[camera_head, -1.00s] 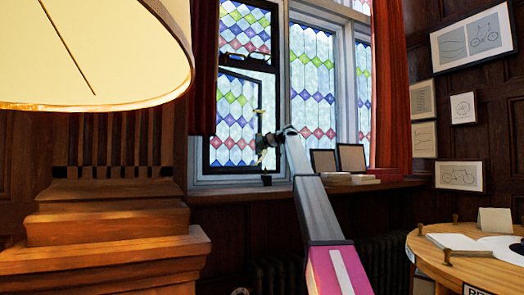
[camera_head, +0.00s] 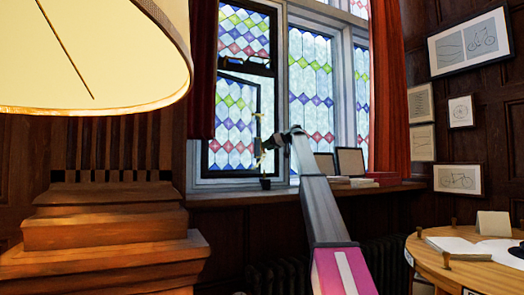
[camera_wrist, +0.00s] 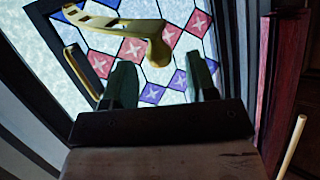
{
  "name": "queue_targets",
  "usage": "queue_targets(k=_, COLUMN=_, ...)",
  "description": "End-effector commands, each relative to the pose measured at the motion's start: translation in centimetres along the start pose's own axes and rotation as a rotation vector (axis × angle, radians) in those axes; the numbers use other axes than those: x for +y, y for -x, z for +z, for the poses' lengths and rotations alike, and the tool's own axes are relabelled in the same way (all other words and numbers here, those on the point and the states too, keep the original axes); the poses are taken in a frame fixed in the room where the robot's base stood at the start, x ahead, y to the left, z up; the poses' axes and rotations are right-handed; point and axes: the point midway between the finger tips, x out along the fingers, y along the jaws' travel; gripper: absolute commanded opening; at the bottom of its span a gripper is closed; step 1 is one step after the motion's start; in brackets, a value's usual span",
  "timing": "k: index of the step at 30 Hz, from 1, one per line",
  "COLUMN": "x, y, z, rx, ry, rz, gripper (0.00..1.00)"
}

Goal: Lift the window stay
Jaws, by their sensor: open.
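The brass window stay (camera_wrist: 120,22) shows at the top of the wrist view, a curved bar with a rounded knob end in front of the leaded window. A separate brass loop (camera_wrist: 84,72) lies on the dark frame to its left. My gripper (camera_wrist: 160,80) is open, its two dark fingers apart below the knob in the picture, with nothing between them but the glass behind. In the head view my gripper (camera_head: 262,146) is small and dark in front of the window's lower part; the stay cannot be made out clearly there.
A small dark pot (camera_head: 265,184) stands on the windowsill (camera_head: 230,197) below my gripper. Red curtains (camera_head: 391,80) flank the window. A lampshade (camera_head: 80,55) fills the upper left; a round table (camera_head: 440,270) is right.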

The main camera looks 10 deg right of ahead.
Motion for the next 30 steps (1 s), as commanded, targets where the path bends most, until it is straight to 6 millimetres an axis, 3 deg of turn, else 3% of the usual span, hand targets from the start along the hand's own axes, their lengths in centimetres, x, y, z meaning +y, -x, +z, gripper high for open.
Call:
queue_targets(k=3, x=0.0, y=2.5, z=0.0, rx=0.001, ry=-0.001, rz=0.001, gripper=0.52)
queue_targets(k=10, x=0.0, y=5.4, z=0.1, rx=0.001, ry=-0.001, rz=0.0, gripper=0.52)
queue_targets(k=30, x=0.0, y=5.7, z=0.0, rx=0.0, ry=-0.001, rz=-0.001, gripper=0.52)
